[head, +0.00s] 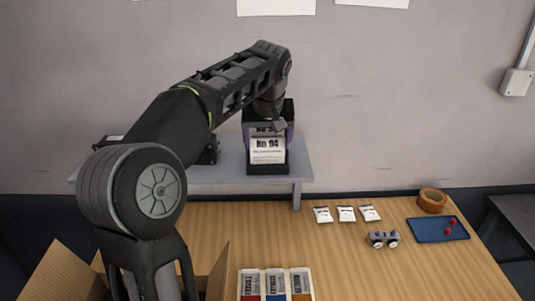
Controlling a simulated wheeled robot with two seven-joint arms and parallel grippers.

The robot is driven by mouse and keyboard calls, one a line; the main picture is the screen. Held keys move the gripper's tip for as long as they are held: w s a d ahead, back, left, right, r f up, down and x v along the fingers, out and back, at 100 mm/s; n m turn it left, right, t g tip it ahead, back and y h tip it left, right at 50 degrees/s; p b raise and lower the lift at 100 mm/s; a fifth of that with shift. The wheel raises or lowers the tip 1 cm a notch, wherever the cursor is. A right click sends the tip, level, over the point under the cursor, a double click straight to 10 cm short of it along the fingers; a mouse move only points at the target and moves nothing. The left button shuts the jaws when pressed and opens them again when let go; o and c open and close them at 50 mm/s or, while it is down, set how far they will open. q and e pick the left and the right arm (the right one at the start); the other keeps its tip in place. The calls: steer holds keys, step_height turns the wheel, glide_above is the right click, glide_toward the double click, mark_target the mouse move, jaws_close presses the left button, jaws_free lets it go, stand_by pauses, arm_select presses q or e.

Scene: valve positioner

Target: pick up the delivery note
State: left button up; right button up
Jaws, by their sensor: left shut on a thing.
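The delivery note (267,152) is a small white sheet printed "No 94" with fine lines below. It stands upright in front of a dark box or holder on the grey shelf. My left gripper (279,125) points down over the note's top edge and is shut on it. The fingers are small and dark against the box, so their exact grip is hard to see. Whether the note is clear of the holder cannot be told. My right gripper is not in view.
The grey shelf (223,173) stands above the wooden table (350,265). On the table are three white packets (346,214), a small metal part (383,239), a tape roll (432,200), a blue tray (430,232) and labelled bins (276,284). An open cardboard box (62,276) is front left.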

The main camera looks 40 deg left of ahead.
arm_select(q)
steer(key=c, duration=0.6)
steer(key=shift+r, duration=0.1)
steer(key=shift+r, duration=1.3)
steer(key=s+d, duration=0.7)
steer(key=s, duration=0.2)
steer(key=s+d, duration=0.4)
steer(key=shift+s+d+r, duration=0.3)
steer(key=shift+s+r, duration=0.05)
steer(key=shift+s, duration=0.05)
